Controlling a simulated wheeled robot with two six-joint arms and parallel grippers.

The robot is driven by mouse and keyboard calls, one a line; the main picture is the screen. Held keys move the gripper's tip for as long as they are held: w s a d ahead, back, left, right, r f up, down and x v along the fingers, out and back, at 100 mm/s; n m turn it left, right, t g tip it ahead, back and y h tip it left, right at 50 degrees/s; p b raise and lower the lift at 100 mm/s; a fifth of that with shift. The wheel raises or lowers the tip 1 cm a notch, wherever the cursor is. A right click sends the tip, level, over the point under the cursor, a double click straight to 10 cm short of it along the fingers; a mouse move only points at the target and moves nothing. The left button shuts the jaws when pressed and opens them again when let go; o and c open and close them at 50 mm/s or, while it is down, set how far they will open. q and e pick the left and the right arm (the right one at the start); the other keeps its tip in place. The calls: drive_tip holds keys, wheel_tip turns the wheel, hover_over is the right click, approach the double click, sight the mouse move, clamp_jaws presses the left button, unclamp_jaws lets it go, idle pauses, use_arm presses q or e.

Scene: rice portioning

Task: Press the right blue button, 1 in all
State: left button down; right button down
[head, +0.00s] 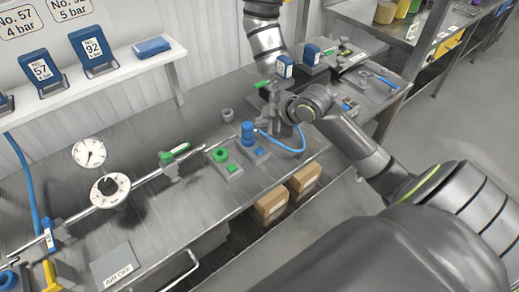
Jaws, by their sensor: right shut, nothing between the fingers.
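A small blue square button (259,152) sits on a grey plate on the workbench, in front of a blue cylindrical fitting (248,134). A green square button (232,168) lies to its left, in front of a green ring (220,155). My right gripper (273,122) is shut and empty, reaching in from the right. It is behind and to the right of the blue button, apart from it. The wrist hides part of the bench behind it. My left gripper is not in view.
A blue hose (304,142) curves just beside my right gripper. Dials (110,190) and a rail stand to the left on the bench (180,222). Cardboard boxes (272,204) sit below its front edge. Blue numbered holders (93,52) stand on a wall shelf.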

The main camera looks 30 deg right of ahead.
drive_tip(key=b, duration=0.7)
hover_over(263, 151)
wheel_tip(263, 151, down, 8)
drive_tip(key=shift+a+r, duration=0.1)
drive_tip(key=shift+r, duration=0.1)
drive_tip(key=shift+f+b, duration=0.45)
drive_tip(key=shift+f, duration=0.15)
drive_tip(key=shift+f, duration=0.1)
idle(1.0)
drive_tip(key=shift+f, duration=0.3)
drive_tip(key=shift+s+f+b, duration=0.1)
drive_tip(key=shift+f+b, duration=0.25)
drive_tip(key=shift+f, duration=0.15)
idle(0.6)
idle(0.3)
drive_tip(key=shift+r+p, duration=0.95)
drive_tip(key=shift+p, duration=0.1)
